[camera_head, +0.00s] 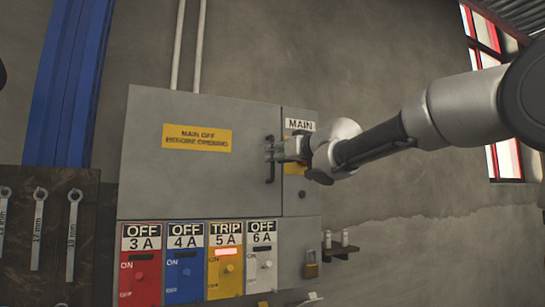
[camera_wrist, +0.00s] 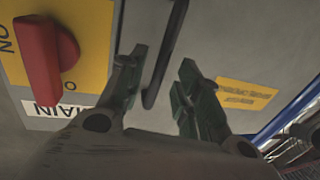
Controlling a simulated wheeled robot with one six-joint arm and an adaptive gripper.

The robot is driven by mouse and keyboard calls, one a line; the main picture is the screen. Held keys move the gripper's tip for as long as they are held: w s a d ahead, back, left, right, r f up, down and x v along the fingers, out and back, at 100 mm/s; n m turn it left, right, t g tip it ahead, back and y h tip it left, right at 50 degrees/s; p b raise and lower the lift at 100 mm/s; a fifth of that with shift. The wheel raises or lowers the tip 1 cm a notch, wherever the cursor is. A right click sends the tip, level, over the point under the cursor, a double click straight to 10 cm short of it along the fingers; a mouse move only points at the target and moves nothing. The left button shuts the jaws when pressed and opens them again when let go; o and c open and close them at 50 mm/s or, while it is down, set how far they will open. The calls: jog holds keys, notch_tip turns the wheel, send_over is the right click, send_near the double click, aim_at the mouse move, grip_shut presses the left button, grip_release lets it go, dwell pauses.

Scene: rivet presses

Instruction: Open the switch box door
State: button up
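The switch box door (camera_head: 190,185) is a grey panel with a yellow "MAIN OFF BEFORE OPENING" label (camera_head: 197,138). It looks shut. Its dark bar handle (camera_head: 270,173) stands upright at the door's right edge, and shows as a black bar in the wrist view (camera_wrist: 153,92). My gripper (camera_head: 277,150) is at the handle, reaching in from the right. In the wrist view my gripper (camera_wrist: 162,62) is open, with the handle showing between its green-tipped fingers, nearer the left one. I cannot tell whether a finger touches it.
A red MAIN knob (camera_wrist: 45,58) on a yellow plate is close beside my gripper. Below the door are coloured breaker panels (camera_head: 140,265), and a padlock (camera_head: 311,270) hangs at lower right. Wrenches (camera_head: 73,235) hang at left.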

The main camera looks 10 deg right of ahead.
jog(key=shift+x, duration=1.5)
grip_shut()
jog(key=shift+s+d, duration=0.1)
